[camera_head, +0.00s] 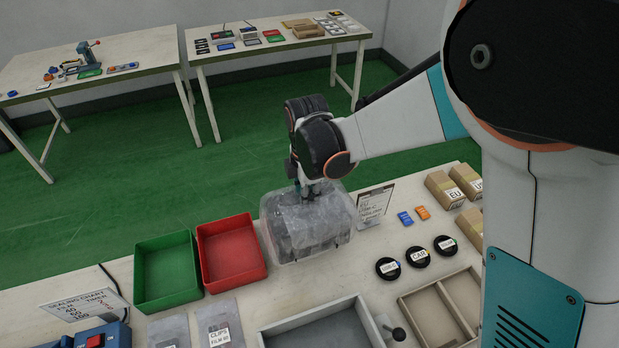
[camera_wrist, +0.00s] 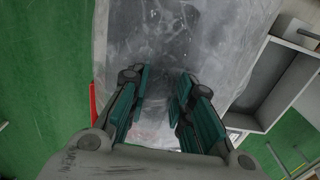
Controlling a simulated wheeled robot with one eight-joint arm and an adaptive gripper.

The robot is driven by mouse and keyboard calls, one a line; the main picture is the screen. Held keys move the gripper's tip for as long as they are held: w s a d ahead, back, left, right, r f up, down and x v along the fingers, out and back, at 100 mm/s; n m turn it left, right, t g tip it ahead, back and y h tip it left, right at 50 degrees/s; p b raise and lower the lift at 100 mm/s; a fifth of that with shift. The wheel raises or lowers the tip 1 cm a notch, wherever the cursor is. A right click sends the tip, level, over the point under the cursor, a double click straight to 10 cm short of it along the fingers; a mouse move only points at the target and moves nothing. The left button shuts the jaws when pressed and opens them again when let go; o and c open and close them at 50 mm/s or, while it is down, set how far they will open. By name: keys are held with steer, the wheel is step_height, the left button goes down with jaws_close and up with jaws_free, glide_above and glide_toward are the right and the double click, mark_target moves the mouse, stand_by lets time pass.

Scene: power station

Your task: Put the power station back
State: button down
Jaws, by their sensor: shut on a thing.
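A red tray (camera_head: 232,275) and a green tray (camera_head: 167,295) stand left of the bin. A sign card (camera_head: 375,204), black round spools (camera_head: 418,256), brown boxes (camera_head: 445,190) and a divided wooden tray (camera_head: 403,306) are to the right. A grey tray (camera_head: 290,330) lies in front.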

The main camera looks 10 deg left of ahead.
step_height(320, 180, down, 6)
steer(key=b, duration=0.1)
stand_by(0.6)
steer(key=shift+f, duration=0.2)
steer(key=c, duration=1.4)
jaws_free()
steer(key=shift+s, duration=0.1)
step_height(320, 180, up, 12)
steer(key=shift+r+p, duration=0.1)
steer(key=shift+p, duration=1)
